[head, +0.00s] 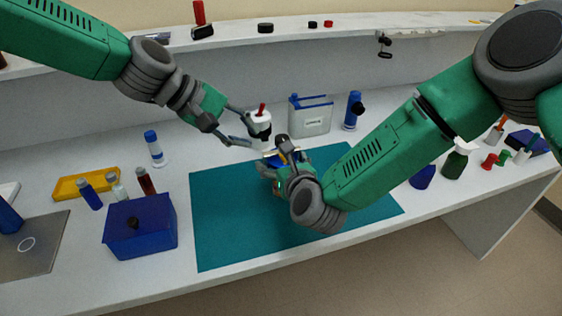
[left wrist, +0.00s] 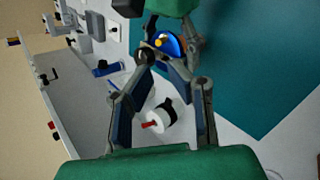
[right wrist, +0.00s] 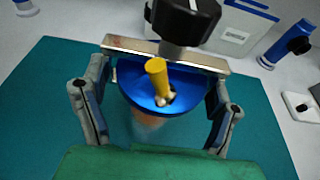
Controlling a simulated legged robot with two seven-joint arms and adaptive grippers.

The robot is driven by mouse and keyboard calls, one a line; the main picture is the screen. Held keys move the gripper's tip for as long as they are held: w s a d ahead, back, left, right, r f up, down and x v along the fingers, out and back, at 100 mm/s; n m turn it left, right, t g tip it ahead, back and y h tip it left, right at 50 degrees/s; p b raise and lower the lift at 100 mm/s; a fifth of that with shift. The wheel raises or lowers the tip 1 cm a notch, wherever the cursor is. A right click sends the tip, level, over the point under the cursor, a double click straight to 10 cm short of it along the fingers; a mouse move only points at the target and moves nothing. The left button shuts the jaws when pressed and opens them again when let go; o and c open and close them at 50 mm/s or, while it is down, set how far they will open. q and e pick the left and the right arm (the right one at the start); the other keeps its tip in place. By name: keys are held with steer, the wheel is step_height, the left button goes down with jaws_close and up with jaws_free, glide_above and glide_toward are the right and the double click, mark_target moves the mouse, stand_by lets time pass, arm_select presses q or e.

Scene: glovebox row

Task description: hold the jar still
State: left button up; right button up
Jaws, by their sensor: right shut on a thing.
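The jar (right wrist: 147,122) has a blurred, orange-tinted body under a round blue lid (right wrist: 140,88) with a yellow knob on it. My right gripper (right wrist: 160,92) is shut on the jar, one finger on each side of it, over the teal mat. In the head view my right gripper (head: 283,165) hides most of the jar. My left gripper (head: 249,128) is open and empty, up and left of the right one. In the left wrist view its fingers (left wrist: 165,72) are apart, with the blue lid (left wrist: 172,46) just beyond them.
A white bottle (head: 260,118) with a red tip and black band stands close to my left fingers. A white canister (head: 310,118) and a blue bottle (head: 352,108) stand behind the mat. A blue box (head: 140,228) is at left. The mat's front (head: 235,235) is clear.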

mark_target(283, 159)
arm_select(q)
steer(key=shift+s+f+n+h, duration=0.3)
steer(key=shift+s+n, duration=0.1)
steer(key=shift+n, duration=0.2)
steer(key=shift+s+f+n+h, duration=0.15)
steer(key=shift+s+n+h, duration=0.2)
steer(key=shift+n, duration=0.25)
jaws_close()
steer(key=a+f+n+t, duration=0.1)
steer(key=n, duration=0.3)
steer(key=s+a+f+n+t+h, duration=0.1)
steer(key=n, duration=0.4)
steer(key=a+f+n+t+h, duration=0.1)
steer(key=n, duration=0.4)
steer(key=shift+s+a, duration=0.25)
steer(key=shift+a, duration=0.15)
steer(key=x, duration=1)
steer(key=shift+d+r, duration=0.1)
steer(key=shift+r, duration=0.05)
